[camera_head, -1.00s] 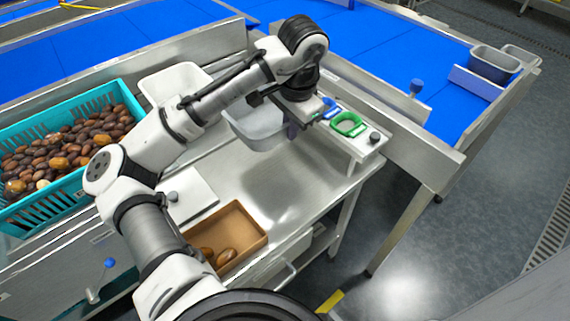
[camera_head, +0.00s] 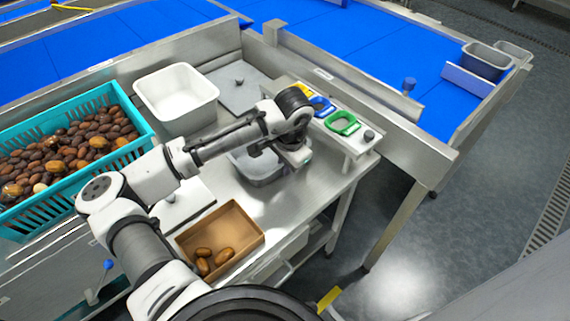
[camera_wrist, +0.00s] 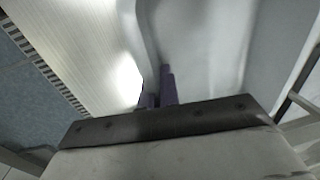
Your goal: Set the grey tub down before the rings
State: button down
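The grey tub (camera_head: 262,172) is at the bench top in the head view, partly hidden behind my arm. My gripper (camera_wrist: 158,90) has its purple fingers on either side of the tub's wall (camera_wrist: 205,50) in the wrist view, shut on its rim. In the head view the hand is over the tub's right side and the fingertips are hidden. The tub looks about level; I cannot tell whether its base touches the bench. The green ring (camera_head: 342,123), blue ring (camera_head: 320,107) and yellow ring (camera_head: 303,91) sit on a raised shelf behind and right of the tub.
A white tub (camera_head: 178,112) stands behind left, and a teal crate (camera_head: 150,135) of dates at the left. A brown tray (camera_head: 253,238) with a few dates lies in front. Bare steel bench (camera_head: 310,190) lies to the tub's right. Other grey tubs (camera_head: 487,66) stand far right.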

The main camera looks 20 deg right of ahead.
jog(key=shift+f, duration=0.15)
jog(key=c, duration=1.6)
grip_release()
jog(key=shift+c, duration=0.2)
notch_tip(320, 180, up, 12)
jog(key=s+b, duration=0.1)
jog(key=shift+s+d, duration=0.25)
